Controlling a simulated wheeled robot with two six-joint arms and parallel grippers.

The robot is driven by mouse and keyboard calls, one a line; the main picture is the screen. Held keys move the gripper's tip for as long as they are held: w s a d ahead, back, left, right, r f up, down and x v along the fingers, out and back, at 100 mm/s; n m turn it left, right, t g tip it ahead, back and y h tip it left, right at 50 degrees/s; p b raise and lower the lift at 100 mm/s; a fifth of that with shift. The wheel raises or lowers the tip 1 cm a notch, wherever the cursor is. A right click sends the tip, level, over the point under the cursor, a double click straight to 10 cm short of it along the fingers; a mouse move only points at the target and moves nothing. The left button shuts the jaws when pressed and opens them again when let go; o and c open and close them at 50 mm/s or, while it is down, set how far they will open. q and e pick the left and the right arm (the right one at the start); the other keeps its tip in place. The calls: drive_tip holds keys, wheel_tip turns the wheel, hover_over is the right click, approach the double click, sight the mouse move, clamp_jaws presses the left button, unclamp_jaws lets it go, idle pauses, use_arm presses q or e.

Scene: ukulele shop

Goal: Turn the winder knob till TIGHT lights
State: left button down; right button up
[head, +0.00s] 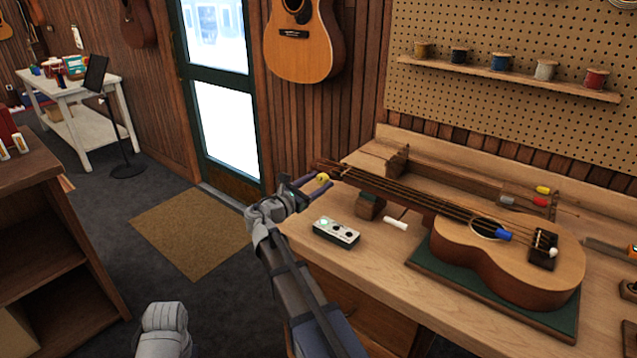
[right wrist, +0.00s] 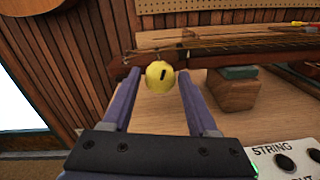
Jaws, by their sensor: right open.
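The ukulele (head: 520,255) lies on its back on a green mat, its neck pointing to the back left. A yellow winder knob (head: 323,178) is at the head end of the neck. In the right wrist view the knob (right wrist: 159,76) shows a short dark mark. My right gripper (head: 307,188) is open, with its fingers on either side of the knob; I cannot tell whether they touch it. A small tuner box (head: 336,233) on the bench has a pale green light at its left end. The TIGHT label is not readable.
The wooden workbench (head: 385,257) has a small white cylinder (head: 395,223) beside the tuner box. A neck support block (head: 370,206) stands under the neck. A shelf with spools (head: 510,78) hangs on the pegboard behind. The bench front around the box is clear.

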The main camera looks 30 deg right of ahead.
drive_tip(key=shift+d, duration=0.1)
drive_tip(key=shift+c, duration=0.2)
clamp_jaws()
